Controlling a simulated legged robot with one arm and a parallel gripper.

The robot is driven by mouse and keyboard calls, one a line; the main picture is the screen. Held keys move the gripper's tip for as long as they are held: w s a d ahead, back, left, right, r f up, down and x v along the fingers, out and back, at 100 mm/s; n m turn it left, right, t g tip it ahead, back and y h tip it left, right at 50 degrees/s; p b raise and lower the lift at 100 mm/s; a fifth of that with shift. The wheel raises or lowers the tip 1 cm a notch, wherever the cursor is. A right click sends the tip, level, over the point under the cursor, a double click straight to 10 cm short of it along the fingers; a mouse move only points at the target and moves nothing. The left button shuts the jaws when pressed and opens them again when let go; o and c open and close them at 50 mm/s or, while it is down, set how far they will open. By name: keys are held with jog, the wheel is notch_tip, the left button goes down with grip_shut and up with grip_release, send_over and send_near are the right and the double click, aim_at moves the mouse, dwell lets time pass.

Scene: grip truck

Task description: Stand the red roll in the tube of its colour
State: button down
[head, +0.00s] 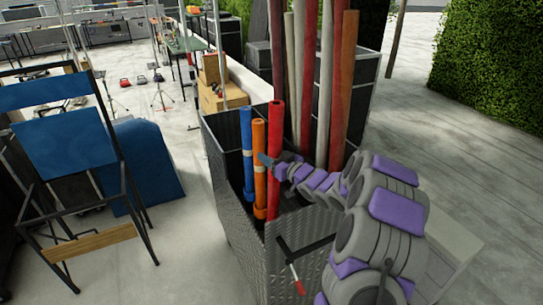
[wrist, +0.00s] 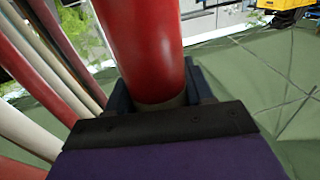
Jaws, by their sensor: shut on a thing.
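The red roll (head: 275,140) stands near upright at the front of the metal cart's box (head: 240,235). It also fills the top middle of the wrist view (wrist: 145,45), with a tan band at its near end. My gripper (head: 270,162) is shut on the red roll, its dark fingers on both sides of it in the wrist view (wrist: 160,90). A blue roll (head: 247,150) and an orange roll (head: 259,160) stand to its left, each with a band of its own colour low down. I cannot tell whether the red roll's foot is inside a tube.
Several tall red, brown and pale poles (head: 308,80) rise from the box close behind my gripper. A red-handled tool (head: 297,283) hangs on the cart's front. A blue-panelled frame (head: 70,145) stands at left. Cardboard boxes (head: 222,92) sit behind. Floor between frame and cart is clear.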

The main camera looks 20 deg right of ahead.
jog(key=shift+s+a+f, duration=0.1)
jog(key=shift+a+f, duration=0.1)
jog(key=shift+f, duration=0.85)
jog(key=c, duration=0.8)
grip_release()
jog(key=shift+o, duration=0.9)
jog(key=shift+w+d+f, duration=0.1)
jog(key=shift+w+d, duration=0.05)
jog(key=shift+w, duration=0.35)
jog(key=shift+o, duration=0.7)
jog(key=shift+w, duration=0.15)
jog(key=shift+o, duration=0.6)
jog(key=shift+d+r, duration=0.15)
jog(key=shift+r, duration=0.15)
jog(key=shift+s+r, duration=0.2)
jog(key=shift+s, duration=0.1)
